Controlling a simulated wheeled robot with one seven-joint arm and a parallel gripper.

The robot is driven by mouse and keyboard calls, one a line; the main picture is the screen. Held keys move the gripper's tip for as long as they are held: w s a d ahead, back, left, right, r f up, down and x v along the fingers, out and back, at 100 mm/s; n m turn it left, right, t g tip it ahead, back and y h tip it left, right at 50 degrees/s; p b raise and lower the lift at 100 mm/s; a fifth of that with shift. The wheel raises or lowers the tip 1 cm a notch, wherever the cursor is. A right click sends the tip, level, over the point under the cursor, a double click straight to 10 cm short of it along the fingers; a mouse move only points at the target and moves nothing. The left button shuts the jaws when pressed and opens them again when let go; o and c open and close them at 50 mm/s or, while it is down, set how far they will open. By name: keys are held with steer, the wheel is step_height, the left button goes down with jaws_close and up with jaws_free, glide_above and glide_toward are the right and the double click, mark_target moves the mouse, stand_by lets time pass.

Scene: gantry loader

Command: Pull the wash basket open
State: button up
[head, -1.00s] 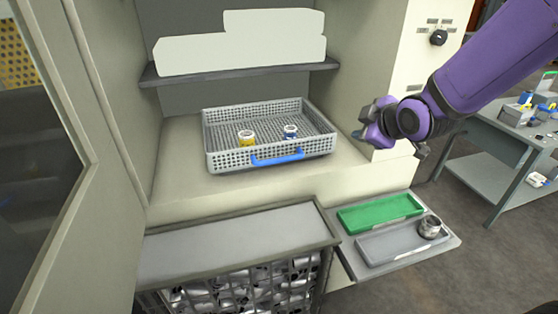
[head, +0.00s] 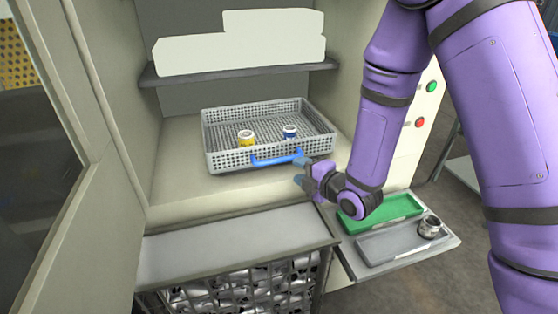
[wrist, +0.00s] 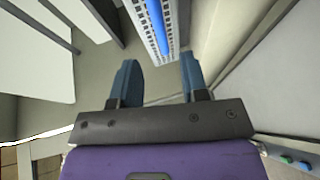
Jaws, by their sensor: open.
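The grey wash basket (head: 222,160) sits on the cabinet floor in the head view, with a blue handle (head: 272,160) on its front. A yellow part (head: 246,138) and a blue part (head: 290,131) stand in it. My gripper (head: 302,172) is open and empty, close in front of the handle's right end; I cannot tell whether it touches. In the wrist view, the open fingers (wrist: 160,80) point towards the blue handle (wrist: 157,27) and the basket's perforated front (wrist: 172,30), which lie beyond the fingertips.
A grey shelf (head: 240,73) holds a white block above the basket. A side ledge carries a green tray (head: 380,212), a grey tray (head: 390,243) and a metal part (head: 429,227). A mesh bin (head: 240,285) stands below. An open door (head: 92,100) is at left.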

mark_target(281, 161)
steer(key=x, duration=0.9)
steer(key=shift+w+a, duration=0.1)
steer(key=shift+w, duration=0.1)
jaws_close()
